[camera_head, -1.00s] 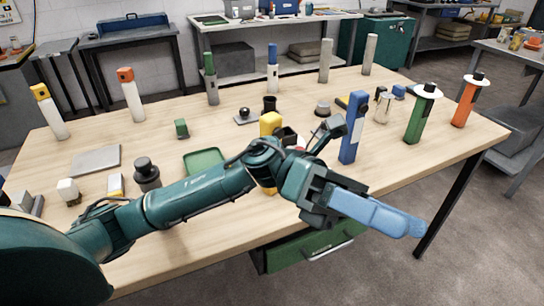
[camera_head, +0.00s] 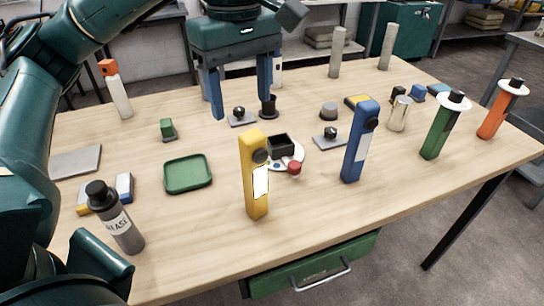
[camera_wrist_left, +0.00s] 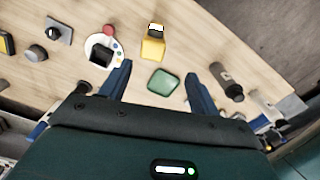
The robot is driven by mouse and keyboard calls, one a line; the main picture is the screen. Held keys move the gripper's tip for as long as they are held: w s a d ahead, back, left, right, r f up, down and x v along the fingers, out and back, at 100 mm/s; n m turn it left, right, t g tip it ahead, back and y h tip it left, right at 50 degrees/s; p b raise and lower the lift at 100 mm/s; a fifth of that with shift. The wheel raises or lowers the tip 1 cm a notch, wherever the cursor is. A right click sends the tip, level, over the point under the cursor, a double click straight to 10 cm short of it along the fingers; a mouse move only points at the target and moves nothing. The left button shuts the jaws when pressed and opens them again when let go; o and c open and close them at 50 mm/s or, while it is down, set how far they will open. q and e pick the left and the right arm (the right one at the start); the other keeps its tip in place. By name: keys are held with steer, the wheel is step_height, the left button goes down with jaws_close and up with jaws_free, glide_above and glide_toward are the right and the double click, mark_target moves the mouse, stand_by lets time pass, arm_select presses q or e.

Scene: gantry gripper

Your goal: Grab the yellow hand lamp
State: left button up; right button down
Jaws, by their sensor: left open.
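The yellow hand lamp (camera_head: 255,175) stands upright near the front middle of the table, with a dark round knob and a white label on its side. In the left wrist view the yellow hand lamp (camera_wrist_left: 153,44) is seen from above, beyond the fingertips. My left gripper (camera_head: 241,100) hangs fingers down over the back part of the table, behind the lamp. Its two blue fingers are wide apart with nothing between them; they also show in the left wrist view (camera_wrist_left: 157,75). The lamp is apart from the fingers. My right gripper is not seen.
A similar blue lamp (camera_head: 361,142) stands right of the yellow one. A white plate with a black box (camera_head: 280,146) and a red knob lies behind it. A green tray (camera_head: 188,173) and a grease bottle (camera_head: 116,219) are left. The table front right is clear.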

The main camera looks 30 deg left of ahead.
mark_target(246, 134)
arm_select(q)
steer(key=shift+w+a+f+b, duration=0.15)
steer(key=shift+w+f+b, duration=0.2)
steer(key=shift+w+f, duration=0.3)
steer(key=f, duration=0.3)
steer(key=f+b, duration=0.1)
steer(key=f, duration=0.1)
steer(key=shift+s+f, duration=0.3)
steer(key=shift+f, duration=0.5)
steer(key=f, duration=0.4)
steer(key=shift+w+d+f, duration=0.2)
steer(key=shift+w+d, duration=0.05)
steer(key=shift+d, duration=0.1)
steer(key=shift+f, duration=0.35)
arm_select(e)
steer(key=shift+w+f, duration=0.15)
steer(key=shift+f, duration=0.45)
arm_select(q)
jaws_close()
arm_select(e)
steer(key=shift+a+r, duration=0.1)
